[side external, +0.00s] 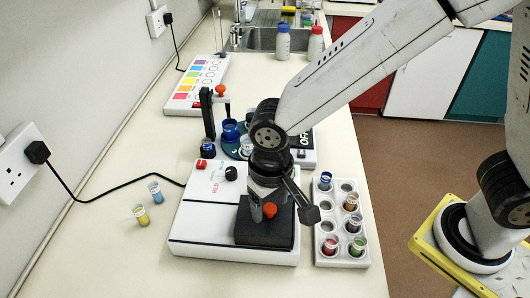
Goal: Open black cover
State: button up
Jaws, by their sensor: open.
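The black cover (276,232) is a flat dark block on the front right of a white machine (205,225). It appears closed, lying flat on the machine's top. A round orange-red knob (269,210) stands at the cover. My gripper (280,211) points down right above the cover, with its fingers spread open around the area of the knob. One finger is left of the knob and the other reaches to the right. I cannot tell whether a finger touches the knob. My gripper and wrist hide the cover's back part.
A white rack (322,259) with several coloured vials stands right of the machine. Two small cups, blue (155,192) and yellow (141,215), stand at left. Behind are a dark stand (208,115), a colour chart box (197,85) and a sink (262,38). A black cable (110,187) crosses the bench.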

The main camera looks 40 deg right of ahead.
grip_shut()
dwell(1.3)
